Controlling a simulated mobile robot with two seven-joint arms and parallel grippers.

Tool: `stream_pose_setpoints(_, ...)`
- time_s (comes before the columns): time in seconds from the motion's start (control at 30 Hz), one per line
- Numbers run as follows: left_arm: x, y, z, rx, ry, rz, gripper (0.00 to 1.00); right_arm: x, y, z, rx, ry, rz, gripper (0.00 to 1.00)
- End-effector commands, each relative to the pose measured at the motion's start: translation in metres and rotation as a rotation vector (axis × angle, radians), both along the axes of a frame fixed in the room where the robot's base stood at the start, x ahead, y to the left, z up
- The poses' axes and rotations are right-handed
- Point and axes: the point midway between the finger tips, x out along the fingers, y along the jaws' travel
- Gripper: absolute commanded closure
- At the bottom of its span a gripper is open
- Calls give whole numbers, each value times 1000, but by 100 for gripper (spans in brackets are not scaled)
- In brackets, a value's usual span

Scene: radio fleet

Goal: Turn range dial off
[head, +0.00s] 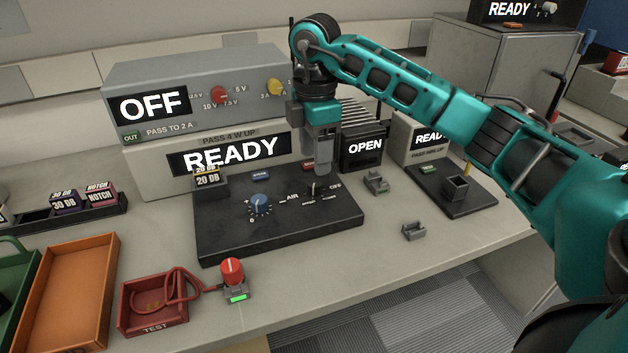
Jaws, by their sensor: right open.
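A blue dial (258,203) with a ring of white marks sits on the left part of the black panel (225,240); no label in view reads "range", and its exact setting is too small to read. To its right, the panel carries the words AIR and OFF and a small upright lever (314,190). My right gripper (322,172) points down over the panel's back right part, just above and behind that lever. It is open, with nothing seen in it. It is right of the blue dial and apart from it. My left gripper is not in view.
Behind stands a grey unit (185,75) reading OFF, with a red knob (219,94) and a yellow knob (273,87). A READY display (230,152) and an OPEN box (364,148) back the panel. A red-topped button (232,272) and red tray (150,312) are in front.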

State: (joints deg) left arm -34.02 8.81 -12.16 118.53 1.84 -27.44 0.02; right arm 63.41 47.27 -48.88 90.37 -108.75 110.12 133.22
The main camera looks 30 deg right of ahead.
Motion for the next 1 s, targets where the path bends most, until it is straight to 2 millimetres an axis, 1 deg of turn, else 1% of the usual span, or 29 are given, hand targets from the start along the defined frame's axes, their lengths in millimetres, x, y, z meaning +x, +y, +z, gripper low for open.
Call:
stream_pose_setpoints(0.03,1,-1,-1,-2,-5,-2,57,-1,0,-13,1,3,1,43)
stream_pose_setpoints(0.1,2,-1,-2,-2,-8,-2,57,-1,0,-26,-1,2,1,43)
stream_pose_setpoints(0.2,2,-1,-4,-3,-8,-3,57,-1,0,-42,0,2,2,43)
stream_pose_setpoints(0.3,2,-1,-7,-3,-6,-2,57,0,0,-53,0,1,2,43)
stream_pose_setpoints(0.47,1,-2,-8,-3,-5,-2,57,0,0,-60,1,-1,2,43)
stream_pose_setpoints(0.73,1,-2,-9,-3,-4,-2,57,0,0,-61,1,-1,2,43)
stream_pose_setpoints(1.0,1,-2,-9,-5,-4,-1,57,0,0,-61,2,-1,3,69)
